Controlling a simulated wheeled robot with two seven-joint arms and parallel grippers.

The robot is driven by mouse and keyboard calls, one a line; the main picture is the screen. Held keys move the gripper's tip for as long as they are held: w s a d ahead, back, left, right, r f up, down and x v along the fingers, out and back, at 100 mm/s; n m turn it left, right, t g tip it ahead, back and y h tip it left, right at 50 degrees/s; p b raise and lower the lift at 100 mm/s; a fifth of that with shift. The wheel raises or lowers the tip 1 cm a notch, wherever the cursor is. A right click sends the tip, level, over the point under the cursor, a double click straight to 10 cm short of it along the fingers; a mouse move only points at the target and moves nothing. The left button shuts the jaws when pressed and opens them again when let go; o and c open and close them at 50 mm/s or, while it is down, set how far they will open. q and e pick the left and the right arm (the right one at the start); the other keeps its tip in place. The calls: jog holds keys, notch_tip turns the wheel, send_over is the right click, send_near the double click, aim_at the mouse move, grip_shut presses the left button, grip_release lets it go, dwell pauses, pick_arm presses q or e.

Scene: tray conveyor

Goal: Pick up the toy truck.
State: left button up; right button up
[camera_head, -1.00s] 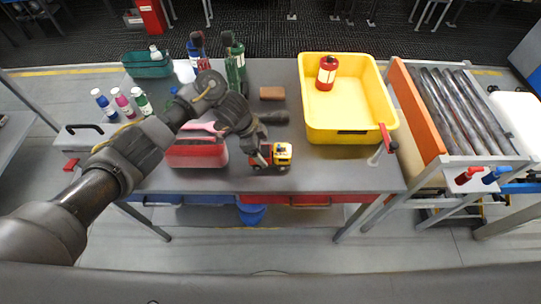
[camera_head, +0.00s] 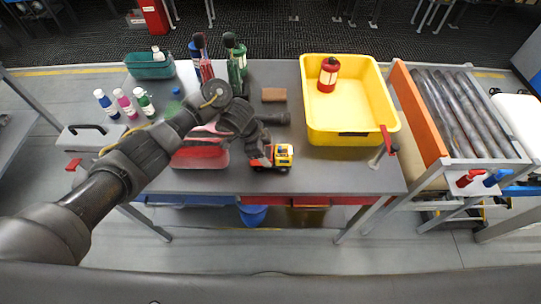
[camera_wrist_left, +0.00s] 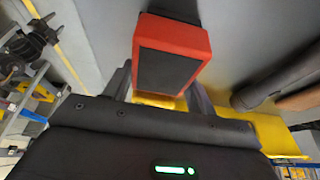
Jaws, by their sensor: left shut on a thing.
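The toy truck (camera_head: 285,157), with a yellow cab, red body and dark wheels, is at the front edge of the grey table. My left gripper (camera_head: 264,153) reaches down from the left and is shut on the truck's rear part. In the left wrist view the truck (camera_wrist_left: 176,50) shows as a red box with a dark panel, between the two dark fingers of my left gripper (camera_wrist_left: 163,92). I cannot tell whether its wheels touch the table. My right gripper is not in view.
A yellow bin (camera_head: 353,127) holding a red bottle (camera_head: 328,75) stands to the right. A red box (camera_head: 200,158) is left of the truck. A brown block (camera_head: 273,95) and a dark tool (camera_head: 273,118) lie behind it. A roller conveyor (camera_head: 462,112) is far right.

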aim_at(271, 153)
pick_arm(q)
jog(key=shift+r, duration=0.15)
jog(key=shift+r, duration=0.3)
notch_tip(271, 153, up, 3)
jog(key=s+r, duration=0.9)
jog(key=s, duration=0.5)
jog(key=shift+d+p, duration=0.3)
jog(key=shift+p, duration=0.15)
